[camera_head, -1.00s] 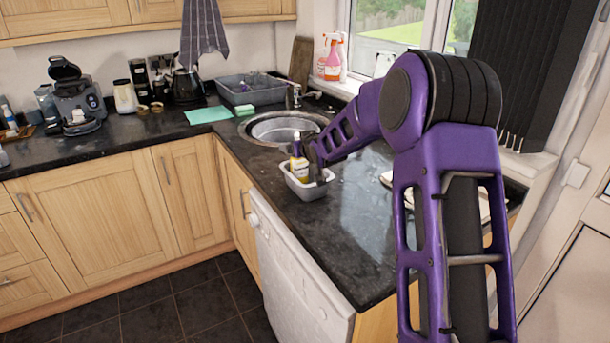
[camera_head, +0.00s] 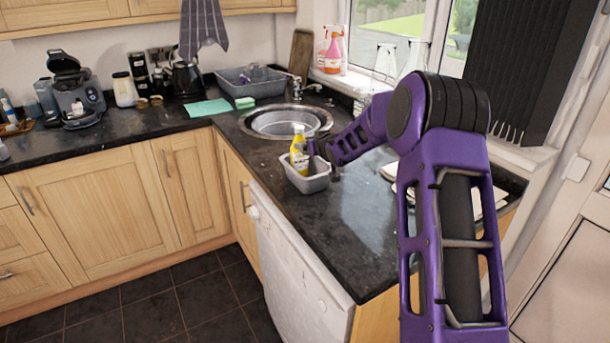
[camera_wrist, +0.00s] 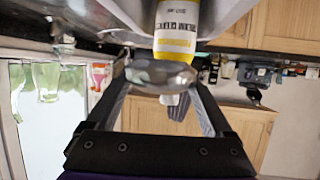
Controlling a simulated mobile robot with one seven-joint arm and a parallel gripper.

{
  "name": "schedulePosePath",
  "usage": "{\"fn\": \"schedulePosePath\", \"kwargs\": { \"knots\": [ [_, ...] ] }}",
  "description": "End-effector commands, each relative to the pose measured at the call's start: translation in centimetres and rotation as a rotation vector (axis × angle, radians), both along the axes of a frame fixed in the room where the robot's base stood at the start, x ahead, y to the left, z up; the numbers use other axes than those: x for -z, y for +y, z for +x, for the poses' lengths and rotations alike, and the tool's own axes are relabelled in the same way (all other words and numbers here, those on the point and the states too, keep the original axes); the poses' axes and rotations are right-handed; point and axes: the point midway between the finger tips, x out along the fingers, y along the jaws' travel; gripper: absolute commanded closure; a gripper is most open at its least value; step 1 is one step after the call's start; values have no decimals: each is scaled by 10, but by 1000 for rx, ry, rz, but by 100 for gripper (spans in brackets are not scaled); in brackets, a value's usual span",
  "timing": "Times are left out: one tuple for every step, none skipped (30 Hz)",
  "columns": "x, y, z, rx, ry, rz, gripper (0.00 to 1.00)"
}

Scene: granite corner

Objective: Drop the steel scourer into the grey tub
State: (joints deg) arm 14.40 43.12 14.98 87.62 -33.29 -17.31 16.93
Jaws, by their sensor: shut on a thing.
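The grey tub (camera_head: 310,185) stands on the dark worktop in front of the sink. A yellow bottle (camera_head: 299,152) with a white label stands upright in it; it also shows in the wrist view (camera_wrist: 177,28). My gripper (camera_head: 322,163) is at the right part of the tub, and its fingertips are hard to make out there. In the wrist view the fingers are shut on a shiny grey rounded thing, the steel scourer (camera_wrist: 160,78). It is close to the bottle. I cannot tell its exact height over the tub.
A round sink (camera_head: 285,122) with a tap lies behind the tub. A grey basin (camera_head: 250,84), a green sponge (camera_head: 244,102) and a teal cloth (camera_head: 210,108) are farther back. Pale plates (camera_head: 392,172) lie to the right, partly behind my arm. The front worktop is clear.

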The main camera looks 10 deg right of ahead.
Motion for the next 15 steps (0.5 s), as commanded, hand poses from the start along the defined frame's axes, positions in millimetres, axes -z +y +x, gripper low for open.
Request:
{"fn": "schedulePosePath", "kwargs": {
  "knots": [
    [1,0,0,0,0,0,66],
    [2,0,0,0,0,0,66],
    [2,0,0,0,-1,0,66],
    [2,0,0,0,-1,-1,66],
    [1,0,0,-1,-1,0,66],
    [1,0,0,-1,-1,0,66],
    [1,1,0,-1,-1,0,66],
    [1,0,0,-1,-1,0,66],
    [1,1,0,-1,-1,0,12],
    [1,1,0,-1,-1,0,7],
    [1,1,0,-1,-1,0,2],
    [1,1,0,-1,-1,0,0],
    [1,1,0,-1,-1,0,0],
    [1,1,0,-1,-1,0,0],
    [1,1,0,-1,-1,0,0]
  ]
}}
